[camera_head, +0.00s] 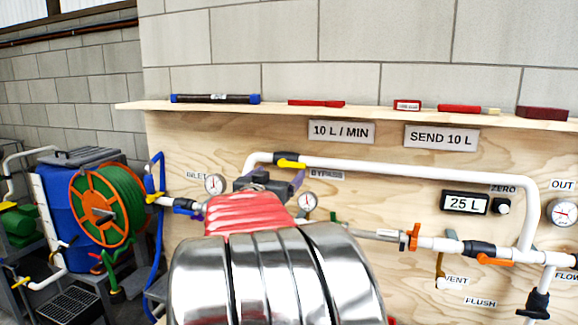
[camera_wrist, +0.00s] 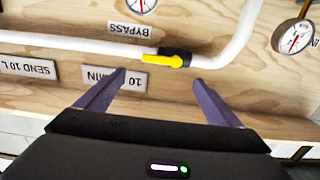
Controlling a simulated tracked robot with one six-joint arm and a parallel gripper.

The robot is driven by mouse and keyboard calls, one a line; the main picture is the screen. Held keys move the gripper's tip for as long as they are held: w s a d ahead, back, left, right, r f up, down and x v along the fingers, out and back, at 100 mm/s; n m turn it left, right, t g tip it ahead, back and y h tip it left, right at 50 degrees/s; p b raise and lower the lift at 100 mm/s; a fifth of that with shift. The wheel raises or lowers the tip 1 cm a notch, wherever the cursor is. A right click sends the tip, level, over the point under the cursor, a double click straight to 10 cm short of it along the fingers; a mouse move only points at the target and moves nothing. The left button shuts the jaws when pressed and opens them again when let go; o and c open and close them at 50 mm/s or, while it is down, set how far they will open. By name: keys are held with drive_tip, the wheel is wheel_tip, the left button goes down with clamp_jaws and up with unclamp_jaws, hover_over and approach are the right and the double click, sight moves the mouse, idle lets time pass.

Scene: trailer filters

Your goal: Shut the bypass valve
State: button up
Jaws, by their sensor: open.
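The bypass valve (camera_head: 286,157) is a black body with a yellow lever on the white upper pipe, just above the BYPASS label. The lever lies along the pipe. In the wrist view, which is upside down, the yellow lever (camera_wrist: 166,60) and black body show ahead of the fingertips. My gripper (camera_wrist: 158,77) is open, with its two purple fingers spread to either side of the lever in the picture and nothing between them. The fingers look short of the valve; contact is not visible. In the head view my gripper (camera_head: 270,178) is just below the valve, partly hidden by my arm.
A wooden shelf (camera_head: 380,107) with tools runs above the pipe. Signs, gauges (camera_head: 215,184) and a 25 L display (camera_head: 465,203) are on the plywood panel. Other valves, including an orange-handled one (camera_head: 413,237), sit on the lower pipe. A hose reel (camera_head: 105,207) stands left.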

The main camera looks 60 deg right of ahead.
sight(293, 163)
drive_tip(key=d, duration=0.3)
drive_tip(key=w+d, duration=0.1)
drive_tip(key=d, duration=0.6)
drive_tip(key=shift+w+d, duration=0.3)
drive_tip(key=shift+w, duration=0.05)
drive_tip(key=shift+c, duration=0.5)
drive_tip(key=c, duration=1.3)
drive_tip(key=shift+a, duration=0.1)
drive_tip(key=shift+c, duration=0.5)
drive_tip(key=shift+s, duration=0.2)
